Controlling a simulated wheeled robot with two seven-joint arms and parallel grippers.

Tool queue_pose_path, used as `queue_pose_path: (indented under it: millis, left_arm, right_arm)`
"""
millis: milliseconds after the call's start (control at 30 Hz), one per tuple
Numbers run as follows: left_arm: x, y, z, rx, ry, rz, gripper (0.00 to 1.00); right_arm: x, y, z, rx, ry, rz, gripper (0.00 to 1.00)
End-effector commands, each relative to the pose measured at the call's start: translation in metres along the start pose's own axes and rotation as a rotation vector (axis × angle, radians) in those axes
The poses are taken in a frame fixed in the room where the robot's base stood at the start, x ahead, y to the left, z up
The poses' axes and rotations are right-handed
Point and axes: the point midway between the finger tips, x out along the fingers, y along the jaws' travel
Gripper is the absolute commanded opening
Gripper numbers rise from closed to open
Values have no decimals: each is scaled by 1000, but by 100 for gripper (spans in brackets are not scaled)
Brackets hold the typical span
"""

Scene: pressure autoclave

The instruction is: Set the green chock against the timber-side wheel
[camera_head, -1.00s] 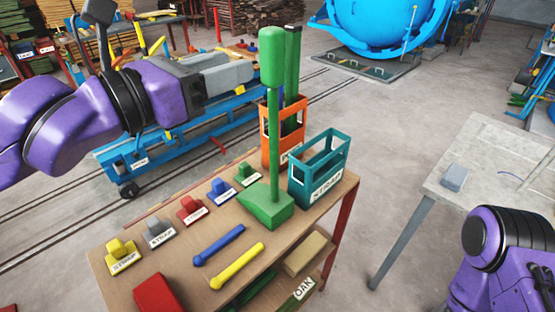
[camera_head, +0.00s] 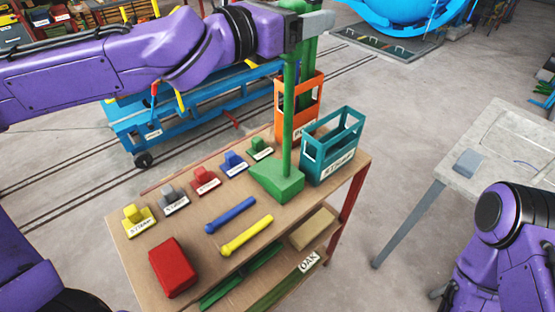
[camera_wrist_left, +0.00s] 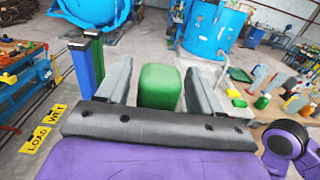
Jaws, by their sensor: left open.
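The green chock (camera_head: 277,180) is a wedge standing on the wooden table, with a tall green pole (camera_head: 289,120) rising upright from it to a thick green grip. My left gripper (camera_head: 308,24) is at the top of the pole, largely covering the grip. In the left wrist view the green grip (camera_wrist_left: 160,87) shows between the two grey fingers, which stand apart with gaps on both sides. The blue cart (camera_head: 190,112) stands on rails behind the table, with one dark wheel (camera_head: 143,159) visible. I cannot tell whether it is the timber-side wheel. My right gripper is out of view.
A teal crate (camera_head: 331,146) and an orange crate (camera_head: 298,98) stand close beside the chock. Several coloured stamps, blue and yellow rods and a red block (camera_head: 172,267) lie on the table. A grey table (camera_head: 493,150) is at right. Open floor lies between.

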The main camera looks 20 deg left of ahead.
Motion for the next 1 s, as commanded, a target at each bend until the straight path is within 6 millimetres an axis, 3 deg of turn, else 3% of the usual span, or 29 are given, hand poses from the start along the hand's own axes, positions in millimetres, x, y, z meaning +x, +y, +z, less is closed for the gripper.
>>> queue_pose_path:
  millis: [67,200,267,1000]
  left_arm:
    - [0,0,0,-1,0,1,63]
    - [0,0,0,-1,1,1,17]
    - [0,0,-1,-1,1,1,0]
    - [0,0,-3,-2,6,0,0]
  right_arm:
    - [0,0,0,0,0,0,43]
    - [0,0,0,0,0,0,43]
    - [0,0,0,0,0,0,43]
    - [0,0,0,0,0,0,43]
